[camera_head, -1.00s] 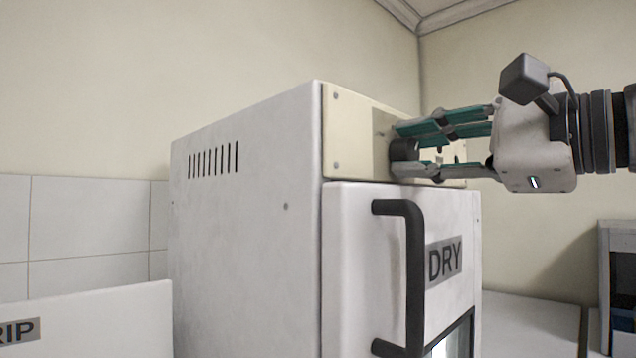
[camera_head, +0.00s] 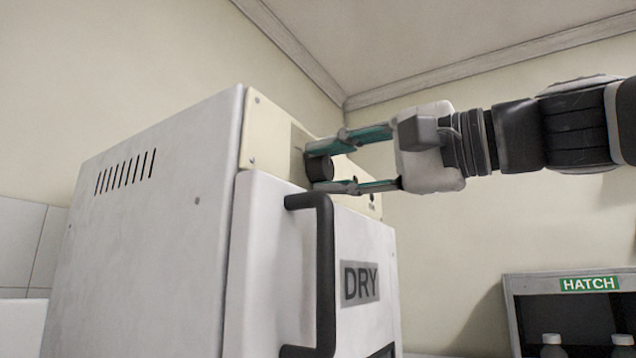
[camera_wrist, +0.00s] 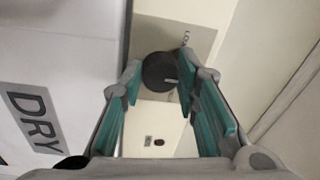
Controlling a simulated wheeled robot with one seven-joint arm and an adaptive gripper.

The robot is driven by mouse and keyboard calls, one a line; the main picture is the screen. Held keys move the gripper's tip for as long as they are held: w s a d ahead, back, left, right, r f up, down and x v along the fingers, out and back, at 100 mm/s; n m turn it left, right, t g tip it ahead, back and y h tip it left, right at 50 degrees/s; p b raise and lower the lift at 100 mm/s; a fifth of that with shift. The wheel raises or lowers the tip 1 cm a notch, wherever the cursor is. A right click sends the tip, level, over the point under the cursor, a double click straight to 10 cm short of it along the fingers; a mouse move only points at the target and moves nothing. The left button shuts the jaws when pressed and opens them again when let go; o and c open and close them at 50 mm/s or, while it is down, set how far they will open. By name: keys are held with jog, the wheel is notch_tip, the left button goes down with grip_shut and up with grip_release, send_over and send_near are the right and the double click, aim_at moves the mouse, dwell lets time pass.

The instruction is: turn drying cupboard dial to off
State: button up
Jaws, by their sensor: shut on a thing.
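The drying cupboard (camera_head: 150,230) is a white box with a door marked DRY and a black bar handle (camera_head: 325,270). A cream control panel (camera_head: 262,135) runs along its top front. The round black dial (camera_head: 320,166) sticks out from this panel. My gripper (camera_head: 326,166) is shut on the dial, with one finger above and one below it in the head view. In the wrist view the dial (camera_wrist: 160,71) sits between the fingertips, with a pale pointer mark on its face. Lettering by the dial is too small to read surely.
The door handle stands out just below my gripper. A grey shelf unit marked HATCH (camera_head: 590,284) with white-capped bottles stands at the lower right. The cream wall behind is bare, and the space around my arm is clear.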

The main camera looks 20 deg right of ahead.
dwell(0.4)
jog(key=o, duration=1.2)
jog(key=shift+c, duration=0.2)
jog(key=v, duration=0.8)
jog(key=shift+s, duration=0.1)
